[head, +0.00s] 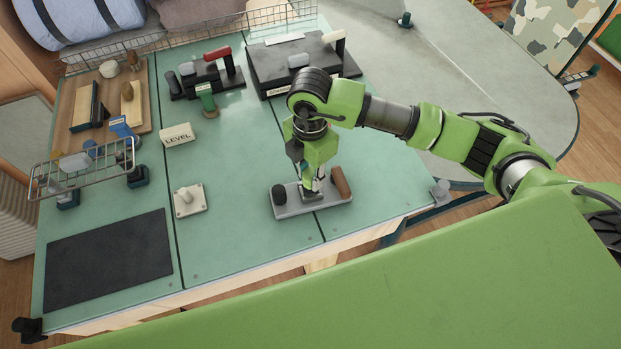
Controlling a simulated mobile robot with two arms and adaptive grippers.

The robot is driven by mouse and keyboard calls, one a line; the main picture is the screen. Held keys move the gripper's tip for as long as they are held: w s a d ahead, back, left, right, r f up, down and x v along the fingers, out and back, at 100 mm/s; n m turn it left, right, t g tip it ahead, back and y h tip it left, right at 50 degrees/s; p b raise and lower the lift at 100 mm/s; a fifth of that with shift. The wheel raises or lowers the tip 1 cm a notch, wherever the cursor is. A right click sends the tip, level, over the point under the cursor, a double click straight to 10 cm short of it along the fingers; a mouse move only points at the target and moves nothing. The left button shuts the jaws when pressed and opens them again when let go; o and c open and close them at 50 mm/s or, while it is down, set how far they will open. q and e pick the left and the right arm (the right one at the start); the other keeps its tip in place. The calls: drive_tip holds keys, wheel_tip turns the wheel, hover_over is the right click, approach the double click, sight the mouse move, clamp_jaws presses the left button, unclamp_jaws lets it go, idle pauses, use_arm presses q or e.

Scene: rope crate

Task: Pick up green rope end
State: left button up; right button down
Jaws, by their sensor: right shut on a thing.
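My right gripper (312,190) points down at a small grey tray (290,208) on the green-topped bench. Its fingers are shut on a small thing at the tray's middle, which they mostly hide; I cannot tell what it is. A dark round knob (279,194) stands at the tray's left end and a brown cylinder (341,182) leans at its right end. I cannot make out a green rope end anywhere. My left gripper is not in view.
A white block marked LEVEL (178,134), a white plate with a knob (189,200) and a black mat (108,260) lie to the left. A wire rack (82,166) stands at the left edge. Black blocks with handles (300,65) stand behind. The bench right of the mat is mostly clear.

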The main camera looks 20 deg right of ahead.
drive_tip(key=s+a+r+b, duration=0.1)
drive_tip(key=s+r+b, duration=0.1)
drive_tip(key=s+r, duration=0.8)
drive_tip(key=s, duration=0.4)
drive_tip(key=shift+r+b, duration=0.35)
drive_tip(key=shift+b, duration=0.05)
